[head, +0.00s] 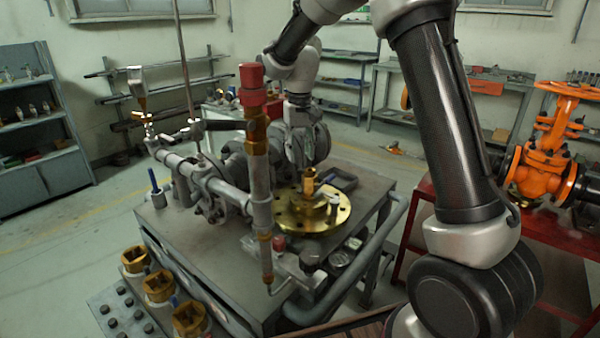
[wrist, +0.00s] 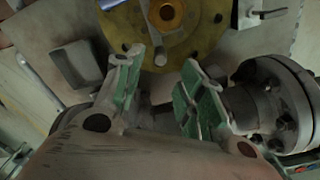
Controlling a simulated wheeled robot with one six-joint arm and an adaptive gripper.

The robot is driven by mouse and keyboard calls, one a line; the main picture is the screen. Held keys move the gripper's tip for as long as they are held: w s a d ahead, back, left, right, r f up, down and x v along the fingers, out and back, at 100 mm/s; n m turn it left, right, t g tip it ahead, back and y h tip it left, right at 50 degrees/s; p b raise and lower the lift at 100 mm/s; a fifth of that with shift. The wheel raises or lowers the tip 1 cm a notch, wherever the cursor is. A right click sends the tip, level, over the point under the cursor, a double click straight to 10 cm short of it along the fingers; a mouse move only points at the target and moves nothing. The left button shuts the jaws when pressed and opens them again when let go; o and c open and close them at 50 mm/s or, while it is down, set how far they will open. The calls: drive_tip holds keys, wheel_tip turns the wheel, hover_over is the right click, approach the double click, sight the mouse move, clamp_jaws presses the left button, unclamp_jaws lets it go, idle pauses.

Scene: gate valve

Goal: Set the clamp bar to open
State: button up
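A round brass flange (head: 318,219) lies on top of the grey bench, with an upright brass stem (head: 309,184) at its middle. A short grey bar (wrist: 151,14) lies across the flange beside the stem. It may be the clamp bar, but I cannot tell for sure. In the wrist view the brass flange (wrist: 191,42) is beyond the fingertips. My gripper (wrist: 163,72) is open, its two green-padded fingers apart with nothing between them. In the head view my gripper (head: 303,150) points down behind and above the flange and is partly hidden.
A red-capped upright post (head: 258,150) stands in front of the flange. Grey pipework (head: 190,170) runs along the bench's left. A grey tray (wrist: 75,64) lies near the flange. A flanged pipe end (wrist: 285,105) is close to the right finger. An orange valve (head: 545,150) stands on a red table.

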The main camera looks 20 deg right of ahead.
sight(300, 169)
wheel_tip(300, 169, down, 7)
drive_tip(key=shift+f, duration=0.15)
clamp_jaws()
idle(0.4)
